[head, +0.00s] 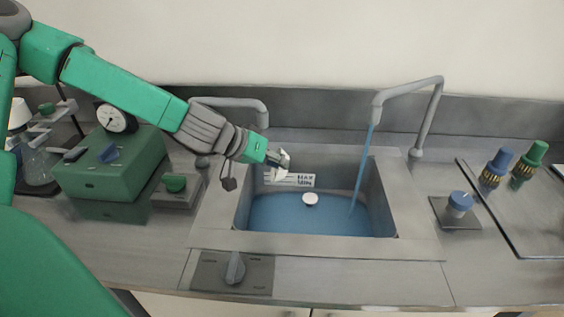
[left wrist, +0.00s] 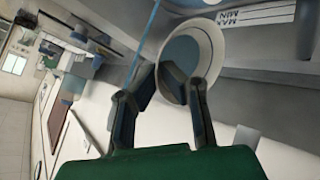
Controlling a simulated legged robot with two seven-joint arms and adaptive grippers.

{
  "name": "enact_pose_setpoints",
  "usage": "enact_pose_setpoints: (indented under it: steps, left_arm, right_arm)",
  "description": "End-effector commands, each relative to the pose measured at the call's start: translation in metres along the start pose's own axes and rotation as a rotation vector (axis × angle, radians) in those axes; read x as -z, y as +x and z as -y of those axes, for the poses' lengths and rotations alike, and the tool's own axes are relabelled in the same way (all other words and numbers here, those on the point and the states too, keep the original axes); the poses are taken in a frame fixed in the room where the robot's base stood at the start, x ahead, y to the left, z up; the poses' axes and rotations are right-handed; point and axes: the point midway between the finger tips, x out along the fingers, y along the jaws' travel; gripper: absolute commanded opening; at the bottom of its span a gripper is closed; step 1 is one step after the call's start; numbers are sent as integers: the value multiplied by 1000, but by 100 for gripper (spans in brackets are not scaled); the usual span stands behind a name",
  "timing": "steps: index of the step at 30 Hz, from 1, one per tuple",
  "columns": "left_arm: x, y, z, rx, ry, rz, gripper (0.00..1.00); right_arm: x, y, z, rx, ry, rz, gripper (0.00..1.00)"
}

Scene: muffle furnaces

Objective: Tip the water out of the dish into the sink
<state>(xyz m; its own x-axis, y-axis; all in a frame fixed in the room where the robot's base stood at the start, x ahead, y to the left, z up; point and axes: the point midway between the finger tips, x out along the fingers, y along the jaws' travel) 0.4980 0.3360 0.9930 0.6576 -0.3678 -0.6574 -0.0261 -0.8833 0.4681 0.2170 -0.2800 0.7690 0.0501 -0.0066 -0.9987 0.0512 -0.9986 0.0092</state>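My left gripper (head: 274,156) is over the back left part of the sink (head: 417,222). It is shut on a small white dish (head: 284,160), which looks tilted in the head view. In the left wrist view, the fingers (left wrist: 186,84) grip the near edge of the round dish (left wrist: 216,38). Its inside looks grey-blue; I cannot tell how much water it holds. Blue water (head: 290,218) stands in the sink. My right gripper is not in view.
A tap (head: 432,100) at the right runs a blue stream (head: 362,165) into the sink. A second tap (head: 235,102) stands behind my left arm. A white round piece (head: 311,199) is in the sink. A green box (head: 110,165) stands left; blue and green bottles (head: 495,168) stand right.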

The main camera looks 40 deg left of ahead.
Motion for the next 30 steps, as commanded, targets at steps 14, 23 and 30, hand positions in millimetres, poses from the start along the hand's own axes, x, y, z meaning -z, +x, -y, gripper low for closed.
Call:
enact_pose_setpoints:
  steps: [14, 23, 30]
  left_arm:
    - [1, 0, -2, 31, 13, 25, 0]
    - [2, 2, -4, 101, 42, 73, 0]
    - [2, 4, -5, 150, 60, 109, 0]
  right_arm:
    - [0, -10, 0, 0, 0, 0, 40]
    - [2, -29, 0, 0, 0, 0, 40]
    - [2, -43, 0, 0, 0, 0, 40]
